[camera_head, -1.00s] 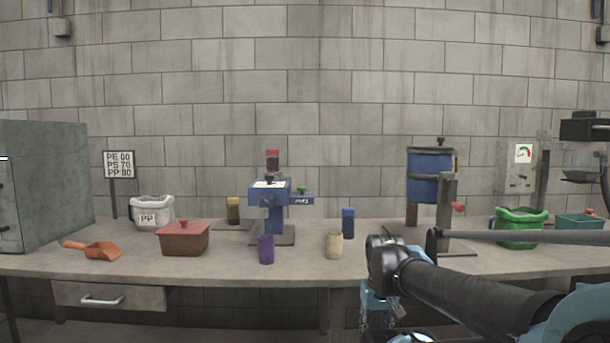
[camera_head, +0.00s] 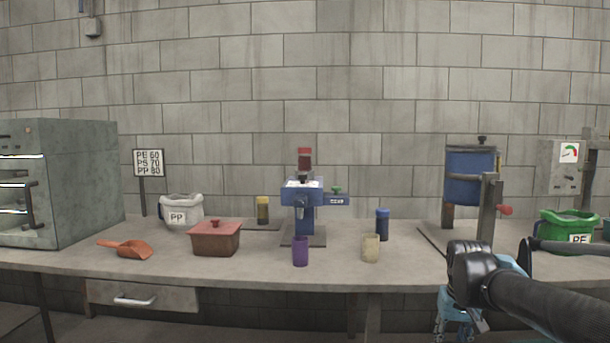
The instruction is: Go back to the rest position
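A grey oven (camera_head: 80,185) stands at the left. An orange scoop (camera_head: 126,249), a lidded brown box (camera_head: 215,239) and a white PP bag (camera_head: 181,213) are nearby. A blue drum (camera_head: 470,175) and a green PE bag (camera_head: 567,230) stand at the right, near my arm.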

